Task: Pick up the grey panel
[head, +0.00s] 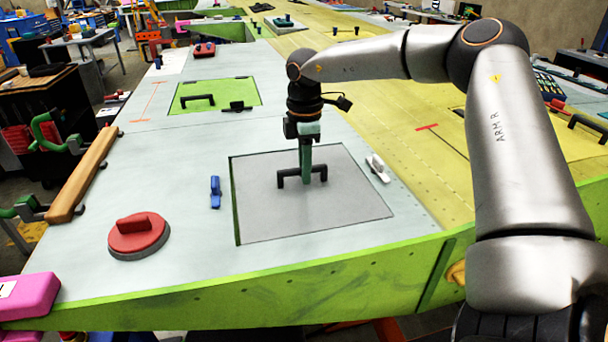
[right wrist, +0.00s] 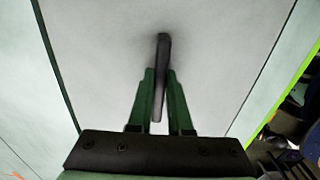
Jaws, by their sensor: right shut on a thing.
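The grey panel (head: 345,215) lies in the recess of the wing near its front edge, with a green edge showing along its left side. It carries a black handle (head: 287,180). My right gripper (head: 307,180) comes down from above and is shut on the handle near its middle. In the right wrist view the handle (right wrist: 162,75) stands between the two green fingers (right wrist: 160,108), with the panel (right wrist: 220,50) behind it. I cannot tell whether the panel sits flush or slightly raised. My left gripper is not in view.
A blue clamp (head: 215,192) and a red round suction cup (head: 138,234) lie left of the panel. A white clamp (head: 378,168) lies to its right. A green opening (head: 225,92) with a black handle is farther back.

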